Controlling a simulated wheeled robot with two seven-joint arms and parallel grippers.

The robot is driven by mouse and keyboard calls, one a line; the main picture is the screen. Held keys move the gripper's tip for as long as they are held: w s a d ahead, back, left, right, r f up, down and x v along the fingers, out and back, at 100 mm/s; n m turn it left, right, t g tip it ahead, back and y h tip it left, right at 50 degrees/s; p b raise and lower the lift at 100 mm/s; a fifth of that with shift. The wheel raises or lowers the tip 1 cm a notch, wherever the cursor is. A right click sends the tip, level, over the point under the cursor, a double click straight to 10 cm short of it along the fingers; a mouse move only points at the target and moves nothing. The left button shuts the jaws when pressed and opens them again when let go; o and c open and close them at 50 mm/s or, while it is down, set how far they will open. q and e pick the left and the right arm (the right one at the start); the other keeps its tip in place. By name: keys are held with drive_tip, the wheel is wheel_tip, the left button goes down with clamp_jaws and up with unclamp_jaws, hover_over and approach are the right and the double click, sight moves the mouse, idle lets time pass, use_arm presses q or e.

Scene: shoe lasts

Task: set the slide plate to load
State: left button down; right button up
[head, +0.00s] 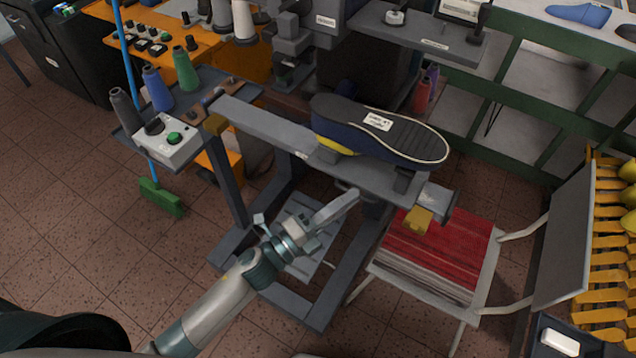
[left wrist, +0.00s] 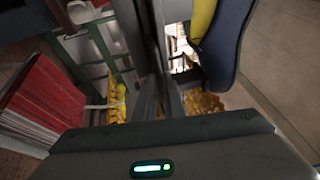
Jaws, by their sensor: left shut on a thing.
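The slide plate (head: 375,177) appears as a long grey bar across the machine's dark frame, running from upper left to lower right. A navy shoe (head: 345,128) with its black, labelled sole upward sits over its right half, with a yellow part (head: 336,146) under it. My left gripper (head: 350,197) is at the near side of the bar, below the shoe, and shut on what looks like the slide plate's edge; the contact is partly hidden. In the left wrist view the fingers (left wrist: 168,95) meet a grey bar, with the navy shoe (left wrist: 225,40) at upper right. My right gripper is not in view.
Brass-coloured blocks (head: 418,220) stand at the bar's ends. A control box with a green button (head: 174,138) and thread cones (head: 184,68) are at the left. A chair with a red-striped seat (head: 435,250) stands at the right. A green broom (head: 160,197) touches the tiled floor.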

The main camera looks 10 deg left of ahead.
use_arm(q)
drive_tip(key=s+d, duration=0.2)
drive_tip(key=d, duration=0.3)
drive_tip(key=shift+s+d, duration=0.15)
drive_tip(key=shift+d, duration=0.25)
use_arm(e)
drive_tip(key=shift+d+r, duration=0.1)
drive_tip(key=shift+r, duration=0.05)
use_arm(q)
drive_tip(key=shift+f, duration=0.1)
drive_tip(key=c, duration=1.8)
unclamp_jaws()
drive_tip(key=shift+d, duration=0.15)
drive_tip(key=shift+c, duration=0.2)
drive_tip(key=shift+a, duration=0.2)
